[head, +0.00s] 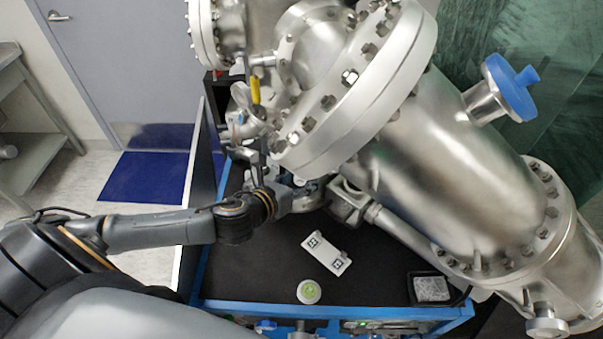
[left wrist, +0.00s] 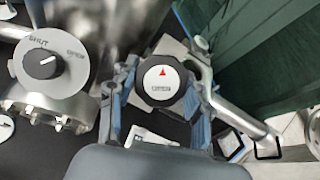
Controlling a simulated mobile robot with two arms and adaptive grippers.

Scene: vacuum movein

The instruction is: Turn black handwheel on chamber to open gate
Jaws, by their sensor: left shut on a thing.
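The black handwheel (left wrist: 164,102) sits in the middle of the left wrist view. Its white face has a red arrow pointing up and small lettering below. My left gripper (left wrist: 160,70) is shut on it, with one finger on each side of the rim. In the head view my left arm reaches in from the left to the chamber's near side; the handwheel and fingertips are hard to make out there. The steel chamber (head: 440,160) fills the right of the head view. My right gripper is not in view.
A second dial (left wrist: 47,65), marked SHUT and OPEN, stands left of the handwheel in the left wrist view. In the head view, a white marker plate (head: 326,255) and a round green-and-white item (head: 309,291) lie on the black bench top. A yellow handle (head: 255,90) stands beyond my arm.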

